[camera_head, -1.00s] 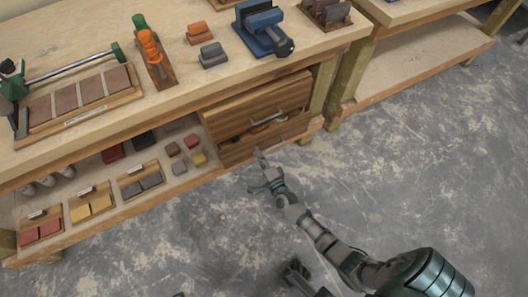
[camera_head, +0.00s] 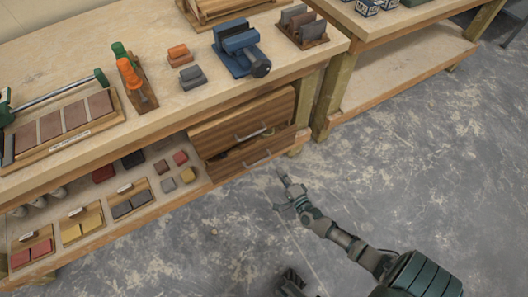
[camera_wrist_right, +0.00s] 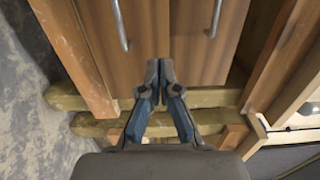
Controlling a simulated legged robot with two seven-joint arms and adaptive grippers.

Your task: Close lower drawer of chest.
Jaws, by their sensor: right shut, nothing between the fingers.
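The wooden chest sits on the bench's lower shelf. Its upper drawer (camera_head: 222,130) looks shut. The lower drawer (camera_head: 275,149) stands out a little, with a dark gap and some contents showing above its front. Its metal handle (camera_head: 257,160) is on that front. My right gripper (camera_head: 283,175) is shut and empty, in front of the lower drawer near its right end and apart from it. In the right wrist view, the gripper (camera_wrist_right: 160,72) shows before two wooden drawer fronts with bar handles; the left one, nearer the floor, looks like the lower drawer (camera_wrist_right: 145,30).
A wooden bench leg (camera_head: 326,95) stands just right of the chest. Small blocks and trays (camera_head: 82,225) lie on the shelf to the left. A blue vise (camera_head: 238,45) stands on the bench top above. The grey floor (camera_head: 400,150) in front is clear.

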